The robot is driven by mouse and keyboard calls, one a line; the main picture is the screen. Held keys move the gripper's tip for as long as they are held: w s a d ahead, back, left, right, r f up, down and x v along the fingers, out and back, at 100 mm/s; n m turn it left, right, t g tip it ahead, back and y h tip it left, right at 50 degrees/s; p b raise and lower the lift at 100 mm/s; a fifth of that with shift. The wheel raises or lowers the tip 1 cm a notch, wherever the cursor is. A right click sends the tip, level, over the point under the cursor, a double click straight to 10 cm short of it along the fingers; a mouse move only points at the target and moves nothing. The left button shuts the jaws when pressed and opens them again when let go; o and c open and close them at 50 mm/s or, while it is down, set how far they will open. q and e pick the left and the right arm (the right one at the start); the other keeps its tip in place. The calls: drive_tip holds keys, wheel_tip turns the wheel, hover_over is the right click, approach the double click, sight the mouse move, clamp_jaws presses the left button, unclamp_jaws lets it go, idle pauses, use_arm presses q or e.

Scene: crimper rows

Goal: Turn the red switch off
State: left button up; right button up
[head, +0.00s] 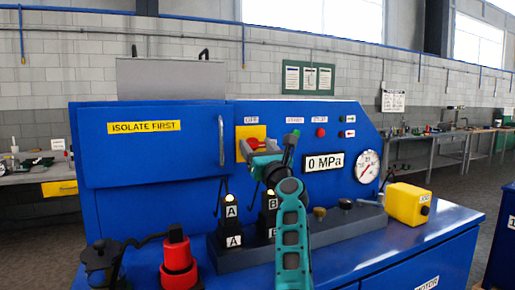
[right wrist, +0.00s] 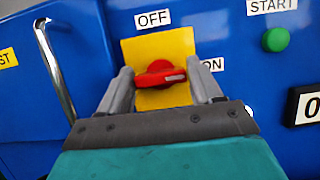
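The red switch (right wrist: 160,73) is a rotary knob on a yellow plate (right wrist: 178,45) on the blue panel. Its handle lies about level, its end toward the ON label (right wrist: 213,65) at the right; the OFF label (right wrist: 153,18) is above. In the head view the red switch (head: 253,143) shows just above my gripper. My right gripper (right wrist: 160,68) is open, with one finger on each side of the knob; I cannot tell if they touch it. In the head view my right gripper (head: 259,154) partly covers the yellow plate. My left gripper is not in view.
A door (head: 150,150) marked ISOLATE FIRST, with a metal handle (head: 221,140), is left of the switch. A green START button (right wrist: 275,39) is to the right. Below stand black blocks marked A and B, a red plug (head: 178,262) and a yellow box (head: 407,204).

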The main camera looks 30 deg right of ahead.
drive_tip(key=c, duration=0.6)
